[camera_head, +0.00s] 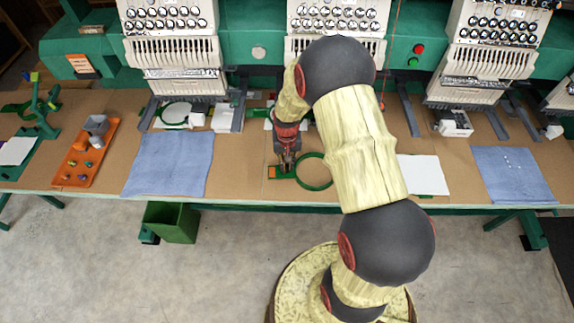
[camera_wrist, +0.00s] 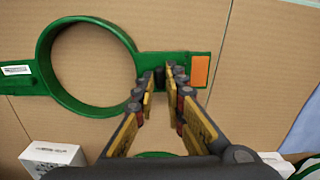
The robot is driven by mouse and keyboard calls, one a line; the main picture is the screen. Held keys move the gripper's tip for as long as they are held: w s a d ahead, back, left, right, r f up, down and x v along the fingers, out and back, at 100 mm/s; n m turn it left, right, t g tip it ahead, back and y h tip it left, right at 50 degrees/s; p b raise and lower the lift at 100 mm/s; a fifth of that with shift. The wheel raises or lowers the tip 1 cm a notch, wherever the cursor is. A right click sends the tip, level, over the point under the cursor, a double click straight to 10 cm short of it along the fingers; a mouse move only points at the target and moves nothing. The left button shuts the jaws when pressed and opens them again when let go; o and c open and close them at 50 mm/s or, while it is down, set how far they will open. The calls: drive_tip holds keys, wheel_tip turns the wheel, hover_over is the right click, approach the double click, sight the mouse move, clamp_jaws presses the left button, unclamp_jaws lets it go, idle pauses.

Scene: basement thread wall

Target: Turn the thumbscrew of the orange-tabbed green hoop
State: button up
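The green hoop (camera_head: 314,185) lies flat on the brown table top. Its ring shows large at the upper left of the wrist view (camera_wrist: 43,65), and its bracket with the orange tab (camera_wrist: 200,70) reaches to the right. In the head view the orange tab (camera_head: 271,171) is at the hoop's left. My gripper (camera_wrist: 162,76) points down over the bracket, between ring and tab, with a gap between its fingertips. In the head view my gripper (camera_head: 288,160) is at the bracket too. The thumbscrew is hard to make out among the dark fingertips; I cannot tell whether they touch it.
Green and white embroidery machines (camera_head: 260,52) stand along the back. A blue cloth (camera_head: 168,165) and an orange tray (camera_head: 85,160) lie left. A white sheet (camera_head: 424,172) and another blue cloth (camera_head: 512,174) lie right. A white box (camera_wrist: 52,158) shows in the wrist view.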

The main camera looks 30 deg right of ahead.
clamp_jaws()
drive_tip(key=shift+n, duration=0.4)
drive_tip(key=n, duration=0.3)
drive_tip(key=shift+n, duration=0.4)
drive_tip(key=n, duration=0.4)
drive_tip(key=shift+n+p, duration=0.4)
idle(0.7)
drive_tip(key=shift+o, duration=2.4)
unclamp_jaws()
drive_tip(key=shift+r, duration=0.1)
